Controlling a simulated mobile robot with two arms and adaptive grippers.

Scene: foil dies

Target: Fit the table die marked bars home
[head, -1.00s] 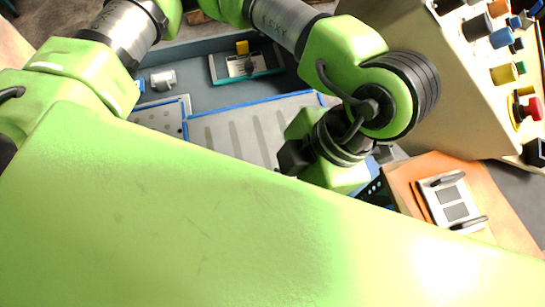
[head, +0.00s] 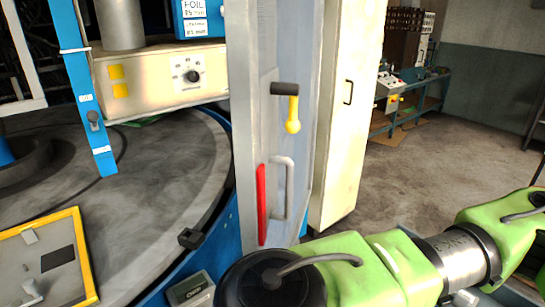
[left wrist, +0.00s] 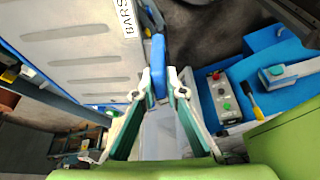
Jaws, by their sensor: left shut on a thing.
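In the left wrist view a large light-grey die plate (left wrist: 85,62) with rows of slots and a BARS label fills the upper left. A blue handle (left wrist: 158,66) stands at its right side. My left gripper (left wrist: 158,92) is shut on this handle, one finger on each side. In the head view a grey round table (head: 160,160) takes up the left half; the BARS die and my left gripper are not seen there. My right gripper is not in view.
A yellow-framed plate (head: 82,248) lies at the table's lower left. A grey upright door panel (head: 244,130) with a yellow-gripped lever (head: 292,115) stands beside the table. Open floor (head: 420,165) lies to the right.

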